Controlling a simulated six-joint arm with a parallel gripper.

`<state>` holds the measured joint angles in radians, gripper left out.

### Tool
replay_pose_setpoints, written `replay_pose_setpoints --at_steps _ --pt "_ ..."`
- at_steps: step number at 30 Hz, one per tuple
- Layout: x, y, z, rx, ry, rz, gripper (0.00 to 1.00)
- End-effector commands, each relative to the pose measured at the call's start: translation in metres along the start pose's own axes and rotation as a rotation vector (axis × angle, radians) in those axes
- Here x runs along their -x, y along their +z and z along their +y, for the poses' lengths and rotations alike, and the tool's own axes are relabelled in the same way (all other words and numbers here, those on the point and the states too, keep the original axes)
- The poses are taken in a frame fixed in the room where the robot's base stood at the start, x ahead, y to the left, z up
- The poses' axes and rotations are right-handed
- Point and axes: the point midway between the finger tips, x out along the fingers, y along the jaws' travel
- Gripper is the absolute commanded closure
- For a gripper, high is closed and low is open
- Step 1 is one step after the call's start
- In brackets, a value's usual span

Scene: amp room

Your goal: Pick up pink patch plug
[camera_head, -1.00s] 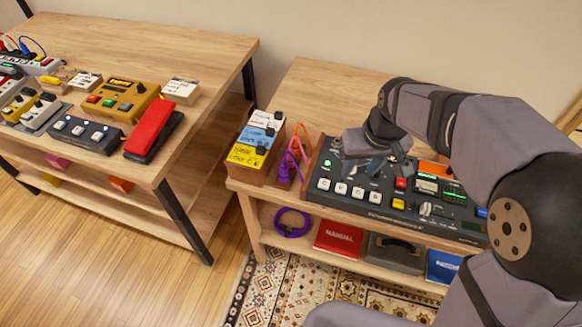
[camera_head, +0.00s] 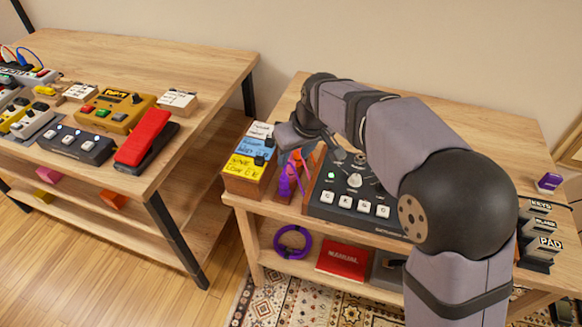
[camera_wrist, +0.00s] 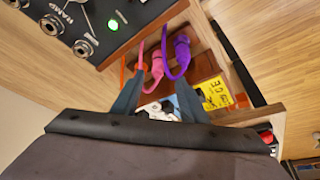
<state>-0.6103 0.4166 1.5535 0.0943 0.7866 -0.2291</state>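The pink patch plug (camera_wrist: 157,64) hangs on a pink cable in a wooden rack, shown in the wrist view. A purple plug (camera_wrist: 182,48) is close beside it on the right, and an orange cable (camera_wrist: 138,62) is on its left. My gripper (camera_wrist: 157,88) is open and empty, its two dark fingers pointing toward the pink plug, which appears between and just beyond the tips. I cannot tell whether they touch it. In the head view my gripper (camera_head: 293,138) is at the cable rack, partly hiding it, with the purple cable (camera_head: 285,182) below.
A box with yellow, blue and white labels (camera_head: 248,165) stands left of the rack. A dark control unit (camera_head: 347,200) with knobs and square buttons stands close on the right. A lower shelf holds a purple coil (camera_head: 292,242) and a red manual (camera_head: 342,262).

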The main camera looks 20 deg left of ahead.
Motion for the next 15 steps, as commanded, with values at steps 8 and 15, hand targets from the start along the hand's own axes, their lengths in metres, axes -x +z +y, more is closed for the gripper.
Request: replay_pose_setpoints --at_steps 8,15 --pt "-0.019 0.000 0.002 -0.001 0.000 -0.003 0.60" --pt "-0.046 0.000 0.004 -0.002 0.000 -0.002 0.60"
